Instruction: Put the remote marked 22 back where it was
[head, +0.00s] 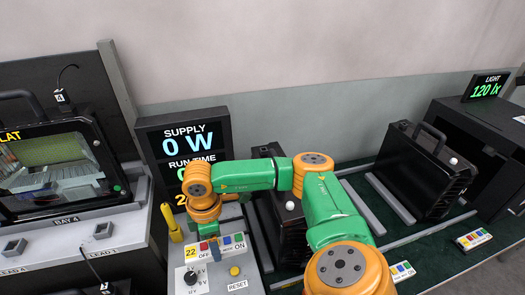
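The remote marked 22 (233,243) is a flat white strip with a yellow 22 label at its left end and coloured buttons. It is at the back of the grey control box, below the supply display. My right gripper (214,247) points down over the middle of the remote and covers part of it. A narrow blue part, perhaps a fingertip, shows in front of the remote. I cannot tell whether the fingers are around the remote, or whether it is resting or lifted. My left gripper is not in view.
The grey control box (238,272) has a dial and a yellow reset button. A yellow upright piece (172,223) stands left of the gripper. Black floodlight housings (425,170) stand on the green bench. Other remotes (473,240) lie at the front right. A supply display (185,145) rises behind.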

